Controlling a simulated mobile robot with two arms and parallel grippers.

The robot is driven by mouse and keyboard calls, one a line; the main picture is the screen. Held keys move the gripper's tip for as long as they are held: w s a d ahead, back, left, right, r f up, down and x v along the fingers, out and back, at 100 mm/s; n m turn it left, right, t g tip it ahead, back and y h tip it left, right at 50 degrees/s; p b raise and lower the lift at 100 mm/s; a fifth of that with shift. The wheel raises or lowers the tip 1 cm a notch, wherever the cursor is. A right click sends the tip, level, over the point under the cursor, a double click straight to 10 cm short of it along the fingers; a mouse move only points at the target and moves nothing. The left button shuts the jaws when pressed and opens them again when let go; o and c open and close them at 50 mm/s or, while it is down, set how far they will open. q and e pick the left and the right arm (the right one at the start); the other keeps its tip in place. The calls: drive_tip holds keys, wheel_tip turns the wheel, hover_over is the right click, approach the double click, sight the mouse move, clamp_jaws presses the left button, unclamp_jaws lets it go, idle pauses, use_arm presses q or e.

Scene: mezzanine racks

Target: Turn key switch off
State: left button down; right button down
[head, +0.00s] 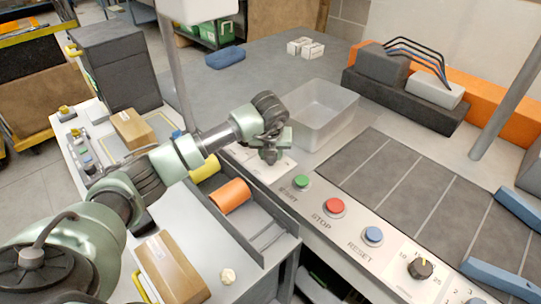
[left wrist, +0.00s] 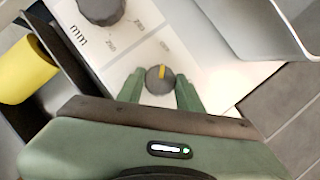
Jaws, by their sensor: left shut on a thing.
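The key switch (left wrist: 160,79) is a small round dark knob with a yellow mark on its face, set on a white panel plate (left wrist: 205,80). In the left wrist view the yellow mark points nearly straight up in the picture. My left gripper (left wrist: 160,92) is shut on the switch, one green finger on each side. In the head view my left gripper (head: 270,158) points down at the panel strip and hides the switch. My right gripper is not in view.
A larger dark dial (left wrist: 101,9) sits near the switch. Green (head: 301,182), red (head: 334,206) and blue (head: 373,235) buttons line the panel. A clear bin (head: 322,110) stands behind my gripper. A trough holds orange (head: 231,196) and yellow (head: 206,168) cylinders.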

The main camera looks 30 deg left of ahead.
use_arm(q)
drive_tip(key=shift+r, duration=0.1)
idle(0.4)
drive_tip(key=c, duration=0.9)
unclamp_jaws()
drive_tip(key=shift+c, duration=0.2)
drive_tip(key=b+v, duration=0.1)
drive_tip(key=v, duration=0.6)
drive_tip(key=shift+r, duration=0.3)
drive_tip(key=shift+s+d, duration=0.1)
